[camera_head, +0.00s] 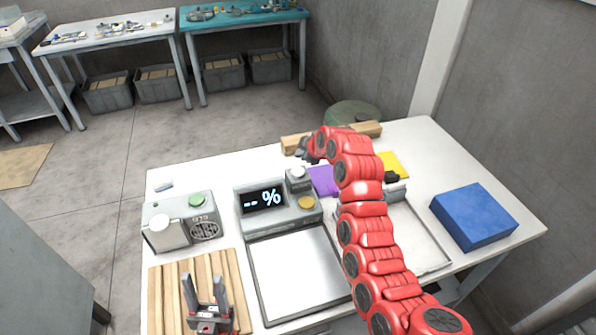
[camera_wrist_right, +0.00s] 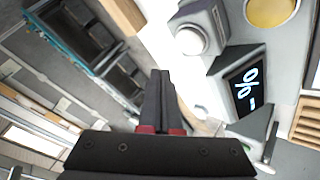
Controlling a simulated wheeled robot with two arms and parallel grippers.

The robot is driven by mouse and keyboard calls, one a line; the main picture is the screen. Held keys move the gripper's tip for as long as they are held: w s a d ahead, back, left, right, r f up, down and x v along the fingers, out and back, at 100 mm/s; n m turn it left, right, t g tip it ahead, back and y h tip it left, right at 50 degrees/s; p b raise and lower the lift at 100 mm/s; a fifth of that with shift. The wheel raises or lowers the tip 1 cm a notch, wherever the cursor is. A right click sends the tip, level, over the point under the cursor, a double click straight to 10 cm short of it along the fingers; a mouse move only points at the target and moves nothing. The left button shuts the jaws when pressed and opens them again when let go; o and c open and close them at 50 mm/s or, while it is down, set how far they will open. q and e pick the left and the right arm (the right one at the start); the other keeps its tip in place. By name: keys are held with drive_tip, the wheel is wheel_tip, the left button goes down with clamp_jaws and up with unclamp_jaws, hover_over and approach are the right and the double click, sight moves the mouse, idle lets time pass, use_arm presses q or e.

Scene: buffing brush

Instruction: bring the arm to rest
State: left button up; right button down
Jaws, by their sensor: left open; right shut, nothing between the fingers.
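My left gripper (camera_head: 206,292) is at the bottom left of the head view, with its two grey fingers pointing up and apart. It is open and empty, over the wooden slatted board (camera_head: 165,290). My red right arm reaches from the lower right across the table (camera_head: 415,150) and bends left near the far edge. Its dark gripper (camera_head: 303,150) is partly hidden by the arm, close to the device with the percent display (camera_head: 262,198). In the right wrist view the right gripper (camera_wrist_right: 160,85) has its fingers together with nothing between them.
A grey box with a green button (camera_head: 196,200) stands left of the display device. A metal plate (camera_head: 295,270) lies in front. A purple cloth (camera_head: 323,181), a yellow cloth (camera_head: 396,165) and a blue block (camera_head: 473,216) lie to the right. A wooden bar (camera_head: 368,129) lies at the far edge.

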drive_tip(key=shift+r, duration=0.55)
